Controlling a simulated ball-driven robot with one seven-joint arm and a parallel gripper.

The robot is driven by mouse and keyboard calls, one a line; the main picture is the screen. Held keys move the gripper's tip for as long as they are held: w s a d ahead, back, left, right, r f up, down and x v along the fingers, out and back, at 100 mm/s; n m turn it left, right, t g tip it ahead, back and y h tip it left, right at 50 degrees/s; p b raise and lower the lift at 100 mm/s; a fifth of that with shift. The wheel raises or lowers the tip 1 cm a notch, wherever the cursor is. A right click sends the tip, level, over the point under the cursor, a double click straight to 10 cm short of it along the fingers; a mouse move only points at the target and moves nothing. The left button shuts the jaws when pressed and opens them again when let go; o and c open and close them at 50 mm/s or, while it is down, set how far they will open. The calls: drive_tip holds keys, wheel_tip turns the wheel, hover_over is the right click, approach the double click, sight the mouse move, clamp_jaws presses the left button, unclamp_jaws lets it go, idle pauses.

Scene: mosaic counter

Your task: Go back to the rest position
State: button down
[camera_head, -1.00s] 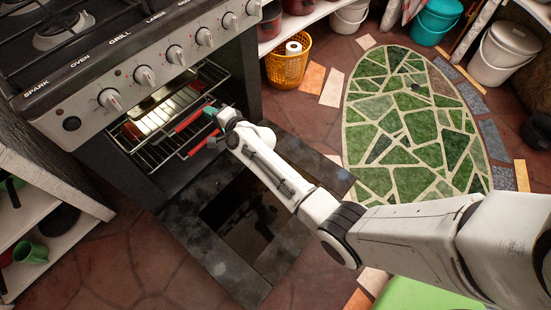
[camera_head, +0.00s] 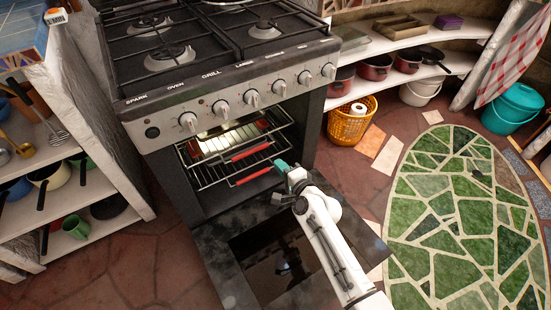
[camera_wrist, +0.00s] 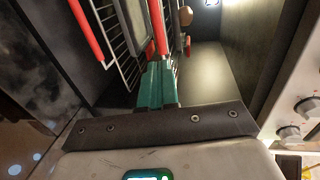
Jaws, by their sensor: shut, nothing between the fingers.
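My gripper (camera_head: 279,164) is at the open front of the oven, at the right end of the racks. Its teal fingers (camera_wrist: 157,84) are together and empty in the wrist view. The oven's wire racks have red front bars; one red bar (camera_head: 251,176) is just left of my fingertips, and another red bar (camera_wrist: 157,25) shows just beyond them in the wrist view. Whether the fingers touch a bar cannot be told. A pale tray or dish (camera_head: 225,139) sits on a rack inside the oven. My forearm reaches over the lowered oven door (camera_head: 220,262).
The stove top (camera_head: 205,38) and its knob panel are above the oven. Shelves with pots (camera_head: 52,176) stand at left. An orange basket (camera_head: 350,124) is right of the oven. A green mosaic rug (camera_head: 462,230) covers open floor at right.

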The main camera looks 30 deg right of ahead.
drive_tip(key=s, duration=0.2)
drive_tip(key=s+r, duration=0.1)
drive_tip(key=s, duration=0.2)
drive_tip(key=shift+p, duration=0.3)
